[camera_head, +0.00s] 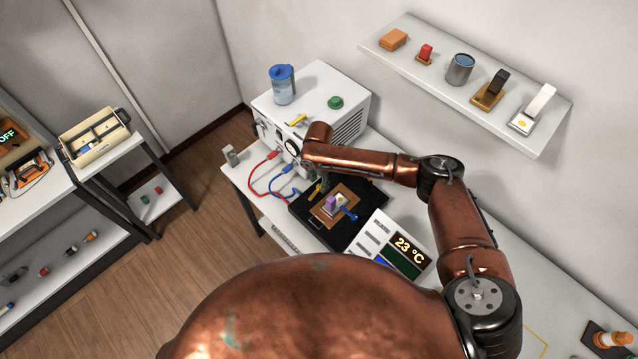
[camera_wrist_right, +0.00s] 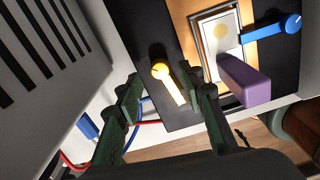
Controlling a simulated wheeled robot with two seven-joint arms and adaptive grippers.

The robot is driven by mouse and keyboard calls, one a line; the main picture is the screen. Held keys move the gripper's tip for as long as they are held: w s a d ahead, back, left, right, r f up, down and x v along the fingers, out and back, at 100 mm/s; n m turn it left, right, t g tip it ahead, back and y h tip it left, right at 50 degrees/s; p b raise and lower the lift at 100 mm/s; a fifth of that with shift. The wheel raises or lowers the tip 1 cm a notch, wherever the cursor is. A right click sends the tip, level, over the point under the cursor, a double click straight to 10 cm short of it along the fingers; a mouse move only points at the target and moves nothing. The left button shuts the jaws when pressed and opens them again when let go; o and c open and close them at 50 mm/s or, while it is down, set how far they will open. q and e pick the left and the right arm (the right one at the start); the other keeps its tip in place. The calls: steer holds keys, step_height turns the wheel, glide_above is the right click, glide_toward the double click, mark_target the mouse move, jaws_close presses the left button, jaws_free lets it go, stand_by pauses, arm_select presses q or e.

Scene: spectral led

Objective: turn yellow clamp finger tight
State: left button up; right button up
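The yellow clamp (camera_wrist_right: 161,72) has a round head and a short lever, and stands on the black base (camera_wrist_right: 182,40) beside the brown board. My right gripper (camera_wrist_right: 160,76) is open, with its two dark green fingers apart and the yellow clamp appearing between the tips. I cannot tell whether a finger touches it. In the head view the yellow clamp (camera_head: 317,189) is partly hidden under my right arm. My left gripper is not in view.
A 23 °C display panel (camera_head: 400,245) stands close to the right of the base.

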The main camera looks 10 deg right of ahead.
mark_target(319, 188)
steer(key=shift+f, duration=1.1)
jaws_close()
